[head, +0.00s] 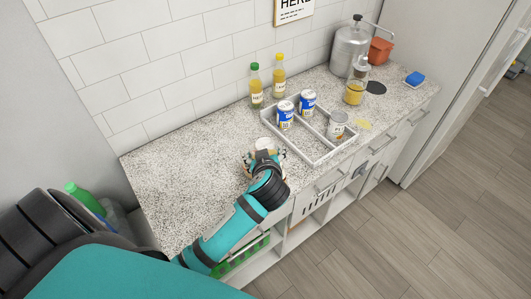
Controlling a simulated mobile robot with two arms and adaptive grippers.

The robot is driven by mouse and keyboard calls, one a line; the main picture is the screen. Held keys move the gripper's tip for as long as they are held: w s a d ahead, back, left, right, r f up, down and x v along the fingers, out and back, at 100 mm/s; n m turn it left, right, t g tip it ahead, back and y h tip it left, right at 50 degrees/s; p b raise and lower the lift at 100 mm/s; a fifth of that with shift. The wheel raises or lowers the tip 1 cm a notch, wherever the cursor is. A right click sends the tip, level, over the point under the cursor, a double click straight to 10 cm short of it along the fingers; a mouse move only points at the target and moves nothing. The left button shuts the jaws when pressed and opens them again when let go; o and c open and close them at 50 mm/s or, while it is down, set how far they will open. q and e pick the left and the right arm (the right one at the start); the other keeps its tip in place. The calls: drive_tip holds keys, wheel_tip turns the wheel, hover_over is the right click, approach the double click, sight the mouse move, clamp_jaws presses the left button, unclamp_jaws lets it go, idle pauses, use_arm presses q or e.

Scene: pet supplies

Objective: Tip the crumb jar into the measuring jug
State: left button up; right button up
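A small jar with a pale round top (265,143), possibly the crumb jar, stands on the speckled counter left of the divided tray. My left gripper (264,157) is at this jar, with a finger on each side of it. The wrist hides most of the jar's body, and I cannot tell whether the fingers press on it. A clear vessel with yellow contents (355,92) stands at the back right of the counter. It may be the measuring jug, but it is too small to be sure. My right gripper is not in view.
A white divided tray (312,160) holds two blue cans (286,115) and a pale can (337,126). Two yellow bottles (256,88) stand by the wall. A metal canister (348,50), an orange pot (380,51) and a blue block (415,79) are at the right. The counter's left side is clear.

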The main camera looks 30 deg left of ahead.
use_arm(q)
drive_tip(key=shift+w+a, duration=0.1)
drive_tip(key=shift+w+a+f+p, duration=0.1)
drive_tip(key=shift+p, duration=0.2)
drive_tip(key=shift+f+g+h+p, duration=0.1)
drive_tip(key=shift+g+h+p, duration=0.3)
drive_tip(key=shift+h, duration=0.1)
drive_tip(key=shift+f+n+g+h+p, duration=0.1)
drive_tip(key=shift+n+g+h+p, duration=0.2)
drive_tip(key=shift+h+p, duration=0.15)
drive_tip(key=shift+g+h+p, duration=0.45)
drive_tip(key=shift+g+h, duration=0.05)
drive_tip(key=shift+h, duration=0.05)
drive_tip(key=shift+w+a+f+n+g+h, duration=0.1)
drive_tip(key=shift+a+n+g+h, duration=0.1)
drive_tip(key=shift+n+g+h, duration=0.75)
drive_tip(key=shift+f+m+h, duration=0.15)
drive_tip(key=shift+m+h, duration=0.2)
drive_tip(key=shift+h, duration=0.2)
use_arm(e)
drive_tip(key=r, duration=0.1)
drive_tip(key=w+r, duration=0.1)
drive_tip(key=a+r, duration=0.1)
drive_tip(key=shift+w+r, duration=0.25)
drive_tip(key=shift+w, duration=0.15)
